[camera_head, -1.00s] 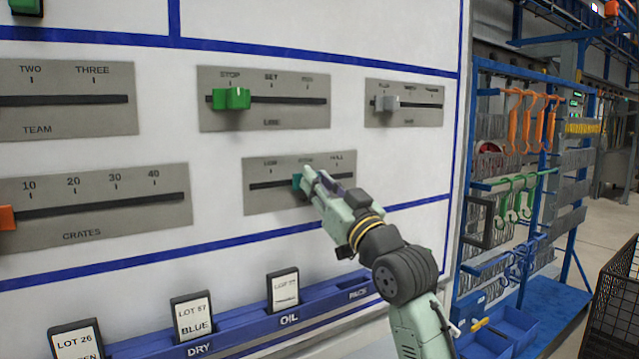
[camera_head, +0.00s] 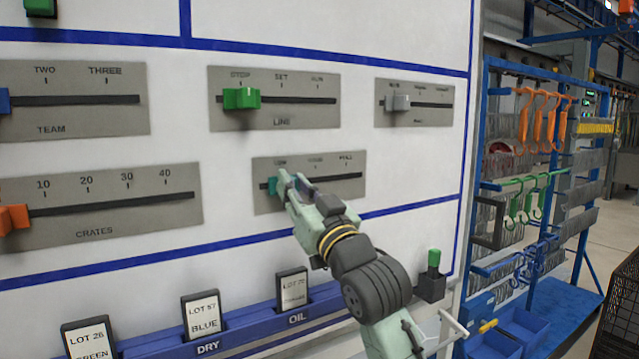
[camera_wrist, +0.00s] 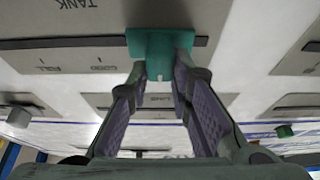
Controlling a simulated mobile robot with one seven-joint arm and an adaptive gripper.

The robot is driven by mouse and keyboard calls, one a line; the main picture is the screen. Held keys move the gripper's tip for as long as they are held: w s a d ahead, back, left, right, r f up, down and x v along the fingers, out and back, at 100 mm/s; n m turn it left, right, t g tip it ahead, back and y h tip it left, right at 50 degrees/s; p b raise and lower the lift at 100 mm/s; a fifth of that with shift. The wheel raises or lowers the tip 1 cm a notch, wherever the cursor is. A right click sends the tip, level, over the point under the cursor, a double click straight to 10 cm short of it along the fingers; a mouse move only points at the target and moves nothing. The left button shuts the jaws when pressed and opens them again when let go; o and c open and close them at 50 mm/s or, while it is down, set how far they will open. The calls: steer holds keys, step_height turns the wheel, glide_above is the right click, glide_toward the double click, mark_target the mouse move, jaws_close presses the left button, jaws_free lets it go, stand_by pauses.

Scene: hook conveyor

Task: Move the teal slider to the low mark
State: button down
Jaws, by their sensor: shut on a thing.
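The teal slider (camera_head: 273,186) sits at the left part of the slot on the lower right grey plate (camera_head: 345,189), close below the low mark (camera_head: 279,163). My gripper (camera_head: 289,183) is shut on it, reaching in from the lower right. In the wrist view the teal slider (camera_wrist: 150,45) is between the fingertips of my gripper (camera_wrist: 160,70), and the plate, lettered TANK, appears upside down. The fingers partly cover the slider and the slot in the head view. Exact alignment with the low tick is hard to tell.
Above is a plate with a green slider (camera_head: 241,98), and to its right one with a grey slider (camera_head: 398,103). An orange slider (camera_head: 14,218) is at the left. A blue rail (camera_head: 240,333) with lot cards runs below. A blue rack (camera_head: 470,200) stands right of the panel.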

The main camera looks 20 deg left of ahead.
steer(key=shift+s+a, duration=0.3)
steer(key=shift+s, duration=0.1)
steer(key=c, duration=1.4)
jaws_free()
steer(key=shift+c, duration=0.2)
steer(key=shift+d, duration=0.1)
steer(key=v, duration=1.2)
